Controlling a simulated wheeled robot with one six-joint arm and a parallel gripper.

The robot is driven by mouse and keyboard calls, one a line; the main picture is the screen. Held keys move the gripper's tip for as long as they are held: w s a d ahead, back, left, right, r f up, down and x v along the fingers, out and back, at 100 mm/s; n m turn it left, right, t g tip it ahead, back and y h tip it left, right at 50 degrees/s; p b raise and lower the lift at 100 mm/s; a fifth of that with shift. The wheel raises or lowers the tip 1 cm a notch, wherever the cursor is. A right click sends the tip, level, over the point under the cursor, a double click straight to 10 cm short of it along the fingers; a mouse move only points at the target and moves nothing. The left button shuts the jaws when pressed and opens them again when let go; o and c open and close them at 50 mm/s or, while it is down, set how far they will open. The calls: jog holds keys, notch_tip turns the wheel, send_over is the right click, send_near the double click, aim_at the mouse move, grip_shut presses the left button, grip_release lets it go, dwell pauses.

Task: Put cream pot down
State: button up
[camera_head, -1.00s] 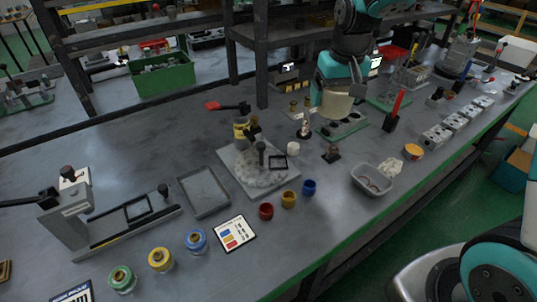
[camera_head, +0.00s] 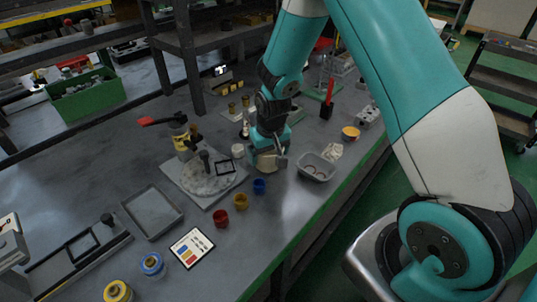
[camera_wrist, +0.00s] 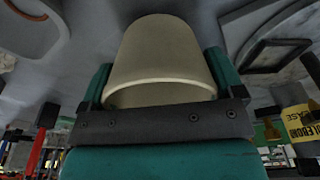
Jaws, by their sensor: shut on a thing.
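My gripper (camera_head: 270,150) is shut on the cream pot (camera_head: 266,160), low over the bench between the round fixture plate and the grey tub. In the wrist view the pot (camera_wrist: 165,50) sits between the two teal fingers of my gripper (camera_wrist: 160,82), with its wide rim toward the palm. In the head view my gripper partly hides the pot. I cannot tell whether it touches the bench top (camera_head: 290,205).
The grey tub (camera_head: 316,167) is close on the right, with a white lump (camera_head: 333,151) behind it. The fixture plate (camera_head: 205,182) and a small white cylinder (camera_head: 238,150) are on the left.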

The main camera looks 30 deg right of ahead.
jog(key=shift+f, duration=0.6)
jog(key=shift+f, duration=0.1)
jog(key=o, duration=0.7)
